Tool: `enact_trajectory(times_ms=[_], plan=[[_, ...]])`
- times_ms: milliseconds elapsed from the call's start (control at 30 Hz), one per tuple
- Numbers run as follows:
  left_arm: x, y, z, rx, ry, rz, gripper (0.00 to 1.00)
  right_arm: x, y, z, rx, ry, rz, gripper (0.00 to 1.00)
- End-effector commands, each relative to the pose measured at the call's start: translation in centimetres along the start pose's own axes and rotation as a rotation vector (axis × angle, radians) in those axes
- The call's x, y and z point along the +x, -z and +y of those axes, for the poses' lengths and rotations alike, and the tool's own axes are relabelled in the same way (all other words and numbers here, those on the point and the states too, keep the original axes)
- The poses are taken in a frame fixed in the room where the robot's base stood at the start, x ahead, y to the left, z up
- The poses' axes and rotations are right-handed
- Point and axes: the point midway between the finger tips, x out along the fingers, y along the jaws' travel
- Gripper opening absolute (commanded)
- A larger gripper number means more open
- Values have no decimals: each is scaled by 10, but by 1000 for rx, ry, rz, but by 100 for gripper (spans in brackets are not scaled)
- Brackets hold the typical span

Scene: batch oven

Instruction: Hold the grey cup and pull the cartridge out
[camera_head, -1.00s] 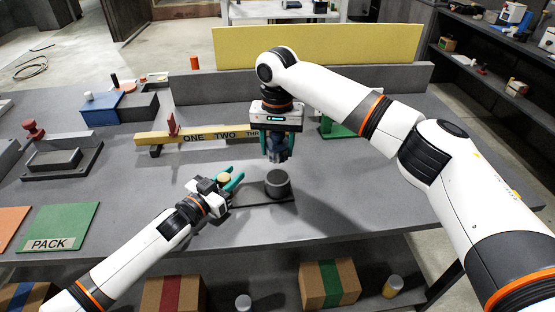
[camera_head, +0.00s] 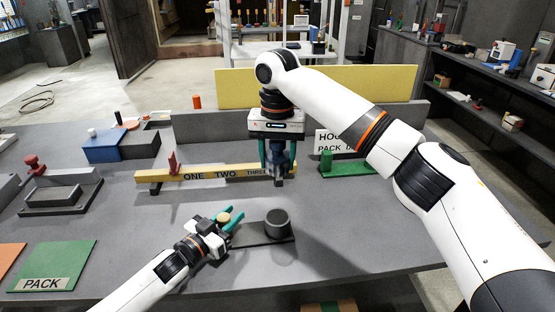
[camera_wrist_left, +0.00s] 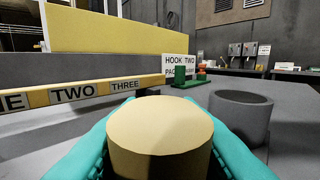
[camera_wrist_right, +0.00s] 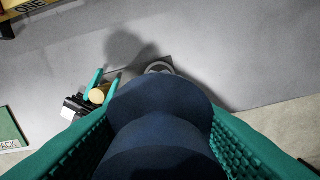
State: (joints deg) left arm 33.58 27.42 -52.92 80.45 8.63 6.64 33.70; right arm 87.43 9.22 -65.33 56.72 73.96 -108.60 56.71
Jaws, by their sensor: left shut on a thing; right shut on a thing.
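The grey cup (camera_head: 277,225) stands upright and open-topped on a dark plate (camera_head: 247,241). It also shows in the left wrist view (camera_wrist_left: 241,115), to the right of my left gripper. My left gripper (camera_head: 231,219) is shut on a short tan cylinder (camera_wrist_left: 160,135), beside the cup and apart from it. My right gripper (camera_head: 277,172) is shut on a dark blue rounded piece, seen large in the right wrist view (camera_wrist_right: 160,125), likely the cartridge. It hangs above the cup with a clear gap. The cup is mostly hidden behind it in the right wrist view.
A yellow bar (camera_head: 210,176) marked ONE, TWO, THREE lies behind the cup. A green stand (camera_head: 345,166) with a sign is at the back right. A blue box (camera_head: 103,147) and a green PACK mat (camera_head: 55,266) are on the left. The table right of the cup is clear.

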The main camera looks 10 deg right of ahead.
Motion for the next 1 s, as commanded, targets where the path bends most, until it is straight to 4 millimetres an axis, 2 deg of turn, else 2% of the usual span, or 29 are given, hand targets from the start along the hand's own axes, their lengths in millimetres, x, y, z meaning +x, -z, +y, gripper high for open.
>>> enact_trajectory(times_ms=[67, 100, 233, 500, 633, 767, 1000], plan=[[-1, 4, 0, 0, -2, 8, 0, 0, 0, 0, 0, 0, 0, 26], [-1, 4, 0, 0, -2, 8, 35, 0, 0, 0, 0, 0, 0, 26], [-1, 3, 0, 0, -1, 5, 55, 0, 0, 0, 0, 0, 0, 26], [-1, 1, 0, 0, -1, 2, 55, 0, 0, 0, 0, 0, 0, 26], [-10, 2, 1, 0, -2, 2, 55, 0, 0, 0, 0, 0, 0, 26], [-33, 3, 1, -1, -1, 5, 55, 0, 0, 0, 0, 0, 0, 26], [-84, 3, 1, -1, -2, 7, 55, 0, 0, 0, 0, 0, 0, 26]])
